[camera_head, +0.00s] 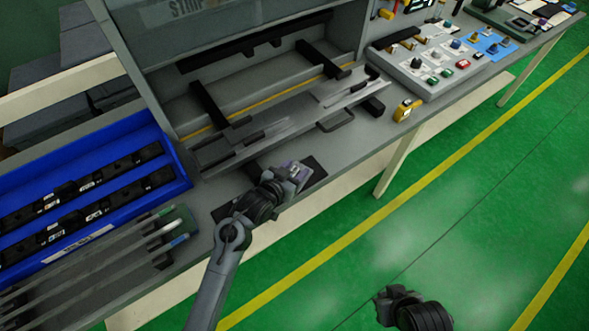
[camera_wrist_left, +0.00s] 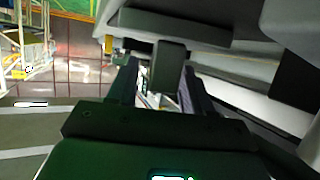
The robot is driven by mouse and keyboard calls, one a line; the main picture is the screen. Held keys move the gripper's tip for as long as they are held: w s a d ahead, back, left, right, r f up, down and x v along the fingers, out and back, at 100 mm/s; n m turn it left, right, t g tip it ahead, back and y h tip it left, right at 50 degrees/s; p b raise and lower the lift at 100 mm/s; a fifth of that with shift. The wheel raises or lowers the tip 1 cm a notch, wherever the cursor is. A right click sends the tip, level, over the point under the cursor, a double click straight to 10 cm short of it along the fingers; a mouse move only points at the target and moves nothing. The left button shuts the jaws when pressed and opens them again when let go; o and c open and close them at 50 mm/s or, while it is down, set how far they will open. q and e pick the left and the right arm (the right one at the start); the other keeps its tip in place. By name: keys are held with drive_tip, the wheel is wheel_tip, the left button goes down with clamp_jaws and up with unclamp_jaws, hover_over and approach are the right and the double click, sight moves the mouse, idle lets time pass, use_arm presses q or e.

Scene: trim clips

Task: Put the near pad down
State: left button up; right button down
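Two black bar-like arms, seemingly the pads, stand on the grey fixture: a left one (camera_head: 208,105) and one farther right (camera_head: 325,60). I cannot tell for sure which is the near pad. My left gripper (camera_head: 296,174) is low over the front of the bench, in front of the fixture and apart from both bars. In the left wrist view its two fingers (camera_wrist_left: 160,88) are spread, with a dark block (camera_wrist_left: 168,65) showing between them. I cannot tell whether they touch it. My right gripper (camera_head: 385,300) is over the green floor; its fingers are unclear.
A blue tray (camera_head: 182,182) with black parts is at the left, with long strips (camera_head: 95,262) in front. A dark mat (camera_head: 318,170) lies under my left gripper. A yellow device (camera_head: 405,110) and a grey button panel (camera_head: 432,88) are to the right.

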idle(0.3)
use_arm(q)
drive_tip(key=shift+r, duration=0.2)
drive_tip(key=shift+s+a+r, duration=0.15)
drive_tip(key=shift+s+a, duration=0.1)
drive_tip(key=shift+s, duration=0.1)
drive_tip(key=p+v, duration=0.2)
drive_tip(key=v, duration=0.9)
